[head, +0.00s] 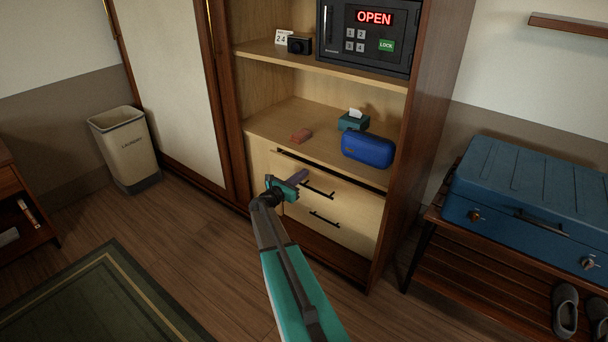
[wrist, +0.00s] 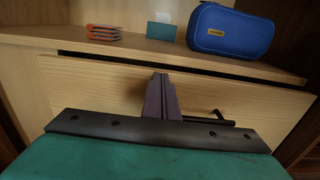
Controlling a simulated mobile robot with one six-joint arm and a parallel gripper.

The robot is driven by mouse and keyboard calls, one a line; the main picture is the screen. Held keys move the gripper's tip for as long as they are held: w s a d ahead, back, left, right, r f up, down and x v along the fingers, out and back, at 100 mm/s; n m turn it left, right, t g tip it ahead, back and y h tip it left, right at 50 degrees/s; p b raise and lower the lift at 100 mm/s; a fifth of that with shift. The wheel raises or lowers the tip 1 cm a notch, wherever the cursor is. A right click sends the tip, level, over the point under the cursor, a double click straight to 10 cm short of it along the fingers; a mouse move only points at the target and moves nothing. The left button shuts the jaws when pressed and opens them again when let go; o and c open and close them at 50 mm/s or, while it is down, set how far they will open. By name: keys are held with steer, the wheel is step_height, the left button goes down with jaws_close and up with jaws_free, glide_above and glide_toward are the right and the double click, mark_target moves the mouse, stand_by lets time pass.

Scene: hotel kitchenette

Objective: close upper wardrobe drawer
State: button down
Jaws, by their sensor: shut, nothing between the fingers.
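The upper wardrobe drawer (head: 345,190) has a pale wood front and a black bar handle (head: 317,190). A dark gap shows along its top edge, under the shelf, and the front seems to stand slightly out. In the wrist view, the drawer front (wrist: 100,90) fills the middle, with the handle (wrist: 210,120) at right, partly hidden by my gripper. My gripper (head: 303,175) is shut and empty, its fingertips at the drawer front, left of the handle. In the wrist view the closed fingers (wrist: 160,79) point at the front's upper part; I cannot tell whether they touch.
The lower drawer (head: 325,222) sits below, looking shut. The shelf above holds a blue case (head: 368,149), a tissue box (head: 353,122) and a small reddish stack (head: 301,135). A luggage bench (head: 470,265) with a blue suitcase (head: 530,195) stands right. Floor at left is partly clear.

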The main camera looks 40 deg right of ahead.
steer(key=s+a+p, duration=0.1)
steer(key=s+a, duration=0.1)
steer(key=a, duration=1)
steer(key=shift+a+p, duration=0.3)
steer(key=shift+a, duration=0.05)
